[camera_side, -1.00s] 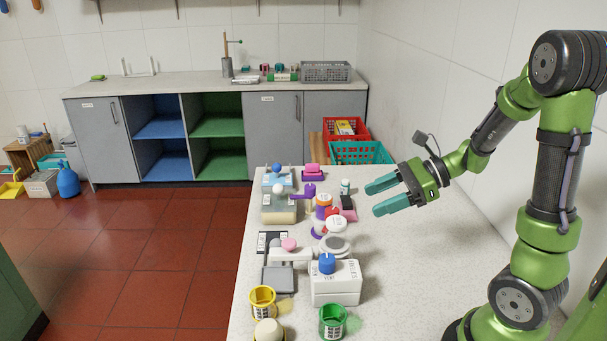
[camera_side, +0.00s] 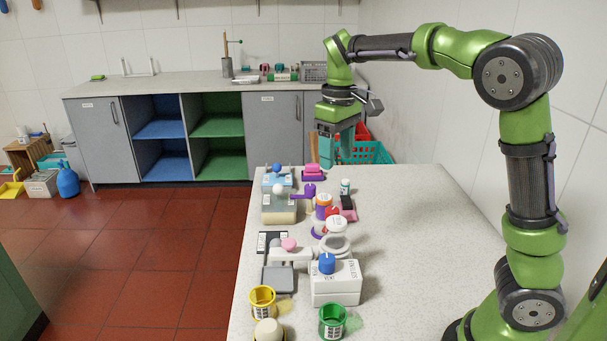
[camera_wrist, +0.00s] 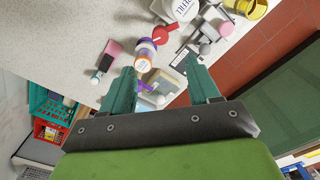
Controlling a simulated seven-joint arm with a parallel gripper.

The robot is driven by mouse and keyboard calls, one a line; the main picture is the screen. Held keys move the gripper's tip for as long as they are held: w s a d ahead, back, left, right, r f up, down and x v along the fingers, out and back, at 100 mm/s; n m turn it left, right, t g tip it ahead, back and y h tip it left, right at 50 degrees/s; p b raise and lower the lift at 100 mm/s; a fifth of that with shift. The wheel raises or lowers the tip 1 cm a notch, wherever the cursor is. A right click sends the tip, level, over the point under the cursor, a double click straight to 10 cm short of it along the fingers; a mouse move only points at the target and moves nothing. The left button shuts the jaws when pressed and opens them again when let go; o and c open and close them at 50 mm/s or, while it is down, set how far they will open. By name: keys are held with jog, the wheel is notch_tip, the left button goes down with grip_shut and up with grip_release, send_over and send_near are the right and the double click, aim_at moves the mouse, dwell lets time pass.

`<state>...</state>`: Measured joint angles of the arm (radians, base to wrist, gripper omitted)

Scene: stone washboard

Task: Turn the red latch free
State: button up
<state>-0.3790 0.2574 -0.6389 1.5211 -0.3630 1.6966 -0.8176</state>
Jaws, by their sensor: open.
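A small red part that looks like the red latch (camera_side: 331,212) sits among the items on the speckled table, between an orange-capped bottle (camera_side: 323,203) and a white round-topped fixture (camera_side: 336,224). The fixture partly hides it. In the wrist view the red part (camera_wrist: 139,28) shows a rounded end with a bar running right, beyond the fingertips. My gripper (camera_side: 335,160) points down, high above the far end of the table, behind and above the red part. Its teal fingers are apart and empty; in the wrist view the gripper (camera_wrist: 160,68) frames the bottle's far side and a purple handle.
Yellow (camera_side: 262,302) and green (camera_side: 332,321) cups stand at the front. The table's right half (camera_side: 420,240) is clear.

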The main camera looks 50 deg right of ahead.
aim_at(332, 210)
notch_tip(332, 210, down, 14)
jog(key=shift+r, duration=0.15)
jog(key=shift+c, duration=0.2)
jog(key=c, duration=1)
jog(key=shift+m, duration=0.5)
jog(key=m, duration=0.4)
jog(key=shift+r+m, duration=0.1)
jog(key=shift+m, duration=0.3)
jog(key=m, duration=0.6)
jog(key=shift+w+a, duration=0.1)
jog(key=shift+a, duration=0.05)
